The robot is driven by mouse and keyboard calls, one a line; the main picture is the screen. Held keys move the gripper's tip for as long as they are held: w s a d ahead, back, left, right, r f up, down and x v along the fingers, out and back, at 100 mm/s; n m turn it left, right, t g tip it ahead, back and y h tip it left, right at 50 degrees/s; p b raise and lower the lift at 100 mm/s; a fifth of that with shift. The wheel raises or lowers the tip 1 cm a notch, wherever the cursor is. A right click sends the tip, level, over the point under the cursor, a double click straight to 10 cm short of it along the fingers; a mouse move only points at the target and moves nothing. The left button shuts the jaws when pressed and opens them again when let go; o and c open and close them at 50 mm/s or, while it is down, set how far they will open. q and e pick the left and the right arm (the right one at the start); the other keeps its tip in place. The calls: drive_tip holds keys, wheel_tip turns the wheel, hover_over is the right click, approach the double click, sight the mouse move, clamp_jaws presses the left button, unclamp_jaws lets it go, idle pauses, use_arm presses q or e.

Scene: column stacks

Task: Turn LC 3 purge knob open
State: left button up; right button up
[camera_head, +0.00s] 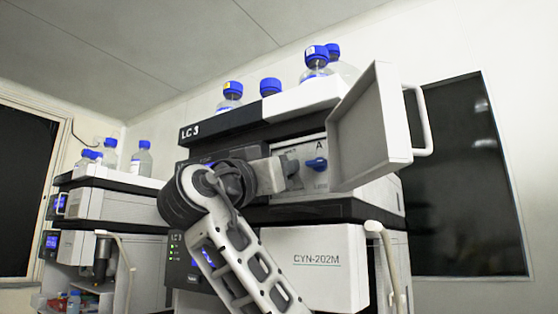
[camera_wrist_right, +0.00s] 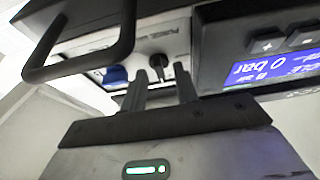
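The LC 3 stack (camera_head: 215,130) stands in the middle of the head view, its compartment door (camera_head: 370,125) swung open. Behind the door is a pale panel with a blue knob (camera_head: 317,164) under a letter A. The right wrist view shows the blue knob (camera_wrist_right: 116,75) and a black knob (camera_wrist_right: 158,64) beside it. My right gripper (camera_head: 288,166) is at the panel, left of the blue knob. In the wrist view its two fingers (camera_wrist_right: 160,85) are apart, with the black knob just beyond their tips; contact cannot be told. My left gripper is not in view.
The door's handle (camera_head: 424,120) sticks out to the right. Blue-capped bottles (camera_head: 317,62) stand on top of the stack. A display (camera_wrist_right: 270,67) reading 0 bar is near the gripper. Another stack (camera_head: 115,200) stands at the left.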

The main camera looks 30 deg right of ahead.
drive_tip(key=shift+w+d, duration=0.1)
drive_tip(key=shift+d, duration=0.05)
clamp_jaws()
